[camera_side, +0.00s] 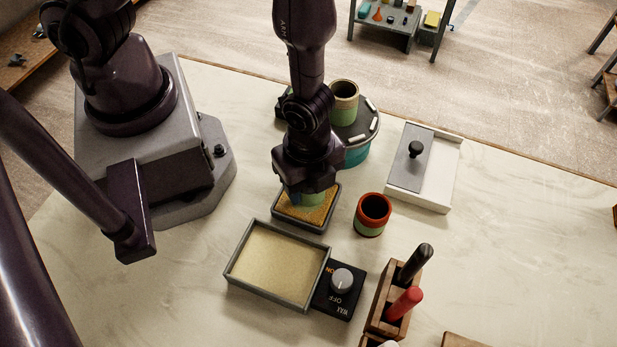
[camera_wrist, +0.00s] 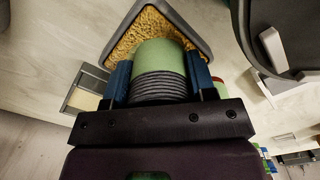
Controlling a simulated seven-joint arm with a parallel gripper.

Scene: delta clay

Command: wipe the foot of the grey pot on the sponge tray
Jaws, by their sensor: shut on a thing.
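My gripper (camera_side: 307,188) is shut on the grey pot and holds it over the sponge tray. In the wrist view the pot shows grey ribbed walls (camera_wrist: 160,88) and a green part (camera_wrist: 158,57), between the two blue fingers of my gripper (camera_wrist: 160,75). In the side view only a bit of the pot's green (camera_side: 308,200) shows below my gripper. The sponge tray has a dark rim (camera_side: 300,226) and a rough yellow sponge (camera_wrist: 135,35). I cannot tell whether the pot's foot touches the sponge; the contact is hidden.
A tan-and-green pot (camera_side: 344,98) stands on a round turntable (camera_side: 362,135) behind my gripper. A red-and-green pot (camera_side: 373,212) is right of the sponge tray. A larger sand-coloured tray (camera_side: 262,266), a switch box (camera_side: 340,288) and a wooden tool rack (camera_side: 380,300) lie nearer. A white box (camera_side: 446,170) is at right.

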